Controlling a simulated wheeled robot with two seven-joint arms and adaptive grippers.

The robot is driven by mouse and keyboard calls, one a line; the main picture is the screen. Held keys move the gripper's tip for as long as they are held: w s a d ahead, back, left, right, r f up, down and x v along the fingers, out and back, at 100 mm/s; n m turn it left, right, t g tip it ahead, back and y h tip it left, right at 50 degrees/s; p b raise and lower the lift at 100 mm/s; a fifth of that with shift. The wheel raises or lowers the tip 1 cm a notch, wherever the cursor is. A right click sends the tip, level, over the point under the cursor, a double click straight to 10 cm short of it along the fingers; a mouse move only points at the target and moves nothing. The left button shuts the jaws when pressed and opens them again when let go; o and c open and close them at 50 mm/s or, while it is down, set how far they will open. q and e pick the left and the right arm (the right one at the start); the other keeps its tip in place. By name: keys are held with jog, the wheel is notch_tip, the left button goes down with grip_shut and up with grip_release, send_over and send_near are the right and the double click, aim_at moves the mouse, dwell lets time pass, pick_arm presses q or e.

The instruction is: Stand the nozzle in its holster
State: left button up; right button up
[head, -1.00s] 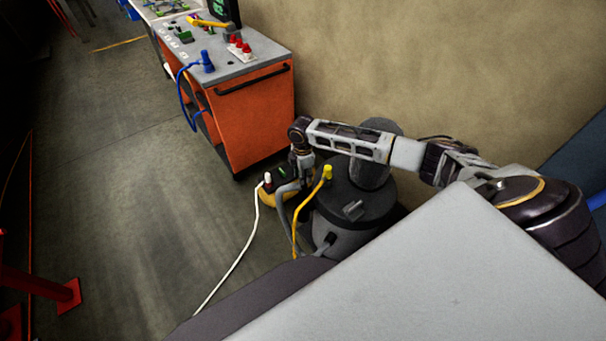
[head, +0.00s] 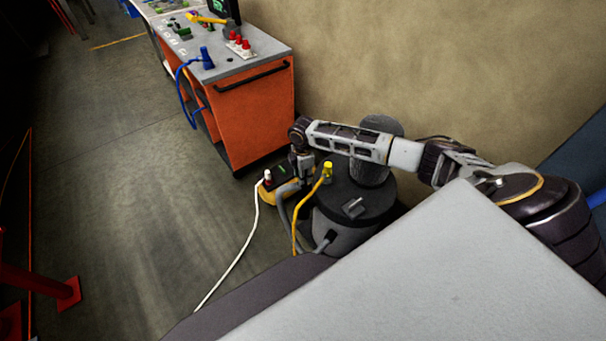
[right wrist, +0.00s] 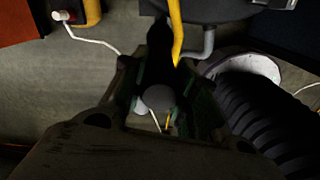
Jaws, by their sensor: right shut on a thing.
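My right gripper (head: 301,170) points down beside the dark grey vacuum canister (head: 340,235) on the floor. It is shut on a dark piece, which I take to be the nozzle; in the right wrist view a round grey end (right wrist: 158,98) shows between the fingers. A grey hose (head: 287,189) shows just below the gripper in the head view. The nozzle's lower part is hidden by the fingers and shadow. I cannot clearly make out the holster. My left gripper is not in view.
A yellow-and-black unit (head: 270,195) with a white plug (head: 267,176) and cable stands left of the canister. A yellow plug (head: 327,170) and cable are close to the gripper. An orange cart (head: 250,115) stands behind. Floor at left is mostly clear.

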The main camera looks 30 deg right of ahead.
jog(key=shift+f, duration=0.75)
jog(key=o, duration=1.2)
jog(key=shift+r, duration=6)
jog(key=shift+s+a, duration=0.1)
jog(key=shift+a, duration=0.05)
